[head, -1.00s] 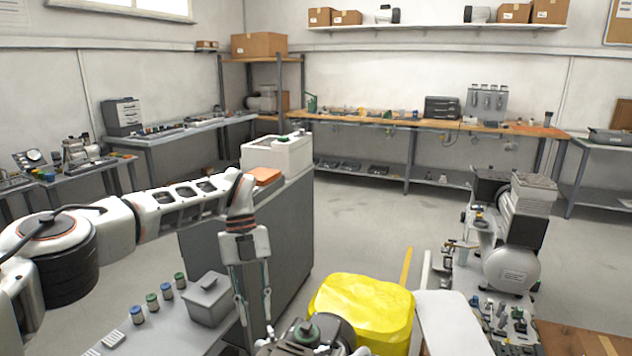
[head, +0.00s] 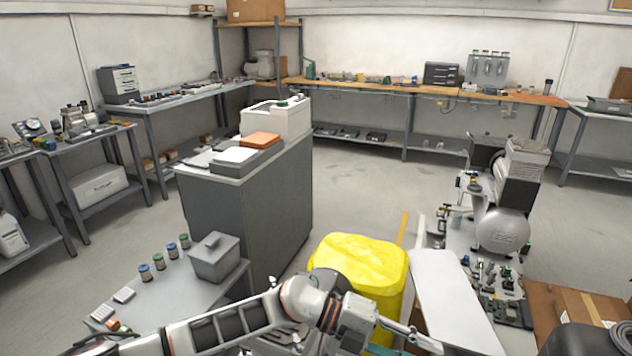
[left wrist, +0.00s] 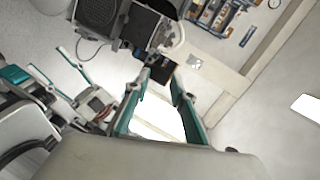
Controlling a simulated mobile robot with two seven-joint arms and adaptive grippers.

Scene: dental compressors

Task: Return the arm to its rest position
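My left arm (head: 235,322) crosses the bottom of the head view from the left, low and nearly level. My left gripper (head: 418,342) is at its end, in front of the yellow-covered bin (head: 360,258) and beside the white panel (head: 450,295). In the left wrist view my left gripper (left wrist: 161,76) has its two teal-edged fingers apart, with nothing between them but the scene beyond. Finger-like parts at the left of that view look like my right gripper (left wrist: 80,72); its opening is unclear. It does not show in the head view.
A grey cabinet (head: 250,205) stands behind the arm. A small table (head: 185,295) with jars and a grey box (head: 215,257) is at the left. A compressor (head: 505,205) and loose parts are at the right, near cardboard (head: 585,308). Floor beyond the bin is clear.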

